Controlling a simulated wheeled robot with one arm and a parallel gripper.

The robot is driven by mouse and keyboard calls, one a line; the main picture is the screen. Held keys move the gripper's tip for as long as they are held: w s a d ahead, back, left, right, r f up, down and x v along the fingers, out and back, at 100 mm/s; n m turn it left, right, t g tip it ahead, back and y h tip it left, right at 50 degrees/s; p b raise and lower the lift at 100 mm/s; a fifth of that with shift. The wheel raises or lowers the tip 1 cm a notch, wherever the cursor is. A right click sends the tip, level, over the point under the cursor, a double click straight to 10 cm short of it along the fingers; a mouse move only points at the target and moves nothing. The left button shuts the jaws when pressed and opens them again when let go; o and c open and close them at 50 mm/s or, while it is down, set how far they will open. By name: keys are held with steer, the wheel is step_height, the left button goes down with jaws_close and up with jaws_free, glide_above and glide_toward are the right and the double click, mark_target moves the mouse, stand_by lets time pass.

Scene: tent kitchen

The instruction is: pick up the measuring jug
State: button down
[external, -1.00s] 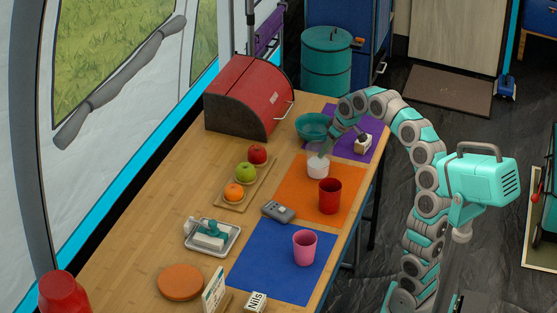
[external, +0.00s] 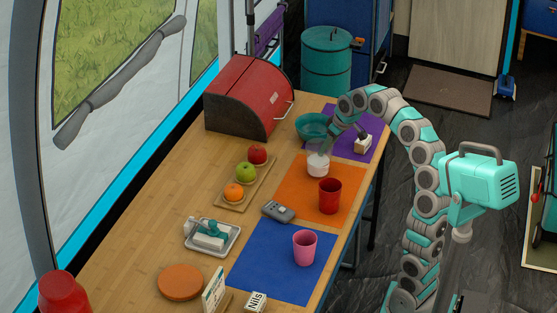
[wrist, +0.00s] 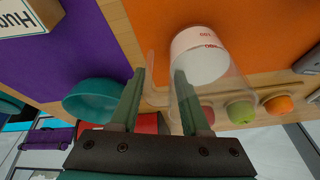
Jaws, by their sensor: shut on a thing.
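The measuring jug (external: 318,164) is clear with a white lower part. It is upright at the orange mat's far end, and whether its base touches the mat is unclear. In the wrist view the jug (wrist: 203,62) shows red markings, and its clear side lies at the fingers. My gripper (external: 325,149) reaches down to it from the far right. In the wrist view my gripper (wrist: 163,88) has a finger on each side of a clear part of the jug, shut on it. The exact contact is hard to see through the clear wall.
A red cup (external: 330,197) stands close in front of the jug. A teal bowl (external: 311,127) and a small labelled block (external: 363,145) are behind it. A fruit board (external: 230,207) lies to the left, with bare wood between.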

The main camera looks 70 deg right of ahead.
steer(key=shift+r, duration=4.4)
steer(key=shift+r, duration=0.2)
